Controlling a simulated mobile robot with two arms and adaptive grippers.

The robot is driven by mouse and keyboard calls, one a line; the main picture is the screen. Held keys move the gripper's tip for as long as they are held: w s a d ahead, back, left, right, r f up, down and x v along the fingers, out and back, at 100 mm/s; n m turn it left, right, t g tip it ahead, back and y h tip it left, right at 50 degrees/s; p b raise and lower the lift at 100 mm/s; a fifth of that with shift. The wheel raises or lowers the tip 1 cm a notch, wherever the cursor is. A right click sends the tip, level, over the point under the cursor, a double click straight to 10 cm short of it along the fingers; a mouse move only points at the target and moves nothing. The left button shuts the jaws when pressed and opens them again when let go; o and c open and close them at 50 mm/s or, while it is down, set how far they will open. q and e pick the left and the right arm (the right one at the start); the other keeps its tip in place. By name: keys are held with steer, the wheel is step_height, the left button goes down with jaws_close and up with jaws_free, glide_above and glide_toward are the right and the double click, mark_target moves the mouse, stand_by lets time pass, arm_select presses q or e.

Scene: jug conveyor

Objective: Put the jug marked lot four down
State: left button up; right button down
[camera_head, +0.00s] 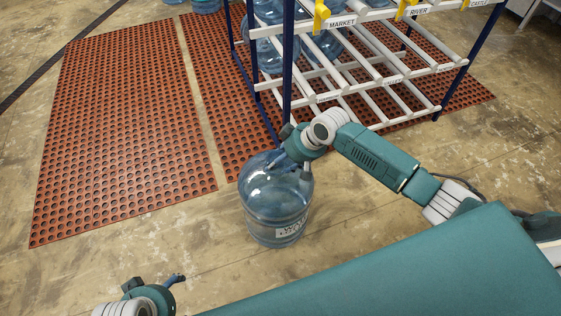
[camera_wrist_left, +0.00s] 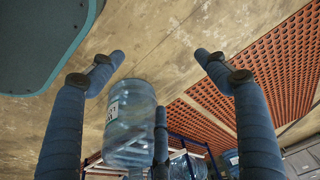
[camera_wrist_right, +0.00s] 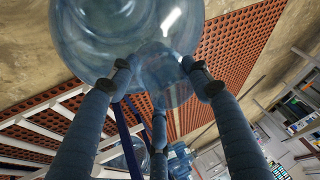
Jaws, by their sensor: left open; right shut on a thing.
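A clear blue water jug (camera_head: 272,205) with a white label stands upright in the middle of the head view, over the bare concrete; I cannot tell whether its base touches the floor. The label's small print is too blurred to read. My right gripper (camera_head: 292,160) is shut on the jug's top, around the neck. In the right wrist view its fingers (camera_wrist_right: 155,66) close around the neck, with the jug's body (camera_wrist_right: 120,35) beyond. My left gripper (camera_head: 177,281) is open and empty at the lower left, apart from the jug. The labelled jug also shows in the left wrist view (camera_wrist_left: 130,120).
A rack (camera_head: 372,88) with white rails and blue posts stands behind the jug, holding several jugs and bearing MARKET and RIVER signs. Red perforated mats (camera_head: 125,130) cover the floor at left and under the rack. Bare concrete lies free left of the jug and in front of it.

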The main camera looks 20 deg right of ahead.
steer(key=shift+w, duration=0.1)
steer(key=c, duration=0.8)
jaws_free()
steer(key=shift+f, duration=0.1)
